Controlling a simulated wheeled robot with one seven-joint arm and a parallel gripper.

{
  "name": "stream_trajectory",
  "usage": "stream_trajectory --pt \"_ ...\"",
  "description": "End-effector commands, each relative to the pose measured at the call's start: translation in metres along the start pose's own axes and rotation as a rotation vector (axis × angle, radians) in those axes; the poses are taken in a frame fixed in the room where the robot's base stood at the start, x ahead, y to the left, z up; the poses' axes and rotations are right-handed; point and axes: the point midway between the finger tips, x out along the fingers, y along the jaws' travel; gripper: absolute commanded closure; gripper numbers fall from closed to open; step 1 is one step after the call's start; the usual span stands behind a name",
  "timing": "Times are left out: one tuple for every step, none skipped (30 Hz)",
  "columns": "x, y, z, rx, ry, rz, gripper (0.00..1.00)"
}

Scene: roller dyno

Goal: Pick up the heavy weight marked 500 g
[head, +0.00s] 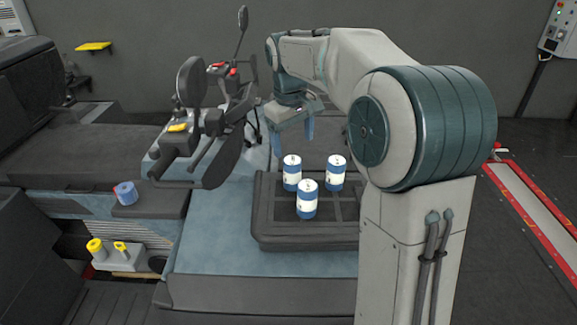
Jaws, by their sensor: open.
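Three blue-and-white cylindrical weights stand upright in a dark tray (277,239). One is at the back left (292,173), one at the back right (336,173) and one in front (307,199). Their markings are too small to read, so I cannot tell which is the 500 g one. My gripper (292,143) points down, open and empty, above and behind the back left weight, apart from all three. My arm comes in from the right.
A motorcycle-like handlebar part with mirrors (215,125) stands close left of my gripper. A blue roll (126,193) lies further left, above a holder with yellow-handled items (115,258). The blue surface (215,245) left of the tray is clear.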

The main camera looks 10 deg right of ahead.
Motion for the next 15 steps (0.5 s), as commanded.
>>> stream_trajectory --pt "0.009 0.008 -0.015 -0.019 -0.01 -0.016 0.25" --pt "0.012 0.012 -0.022 -0.03 -0.014 -0.023 0.25" --pt "0.017 0.018 -0.032 -0.045 -0.021 -0.034 0.25" --pt "0.021 0.022 -0.038 -0.056 -0.024 -0.042 0.25" --pt "0.025 0.026 -0.044 -0.065 -0.029 -0.05 0.25" --pt "0.03 0.032 -0.052 -0.077 -0.032 -0.06 0.25" --pt "0.033 0.035 -0.056 -0.085 -0.035 -0.069 0.25" --pt "0.037 0.039 -0.061 -0.09 -0.036 -0.076 0.25" --pt "0.041 0.044 -0.066 -0.098 -0.039 -0.084 0.25" --pt "0.044 0.047 -0.069 -0.104 -0.041 -0.09 0.25" --pt "0.047 0.049 -0.072 -0.108 -0.042 -0.096 0.25" --pt "0.05 0.052 -0.075 -0.112 -0.044 -0.102 0.25" --pt "0.052 0.054 -0.076 -0.116 -0.045 -0.107 0.25" --pt "0.053 0.056 -0.078 -0.118 -0.045 -0.11 0.25" --pt "0.056 0.058 -0.079 -0.121 -0.046 -0.113 0.25"
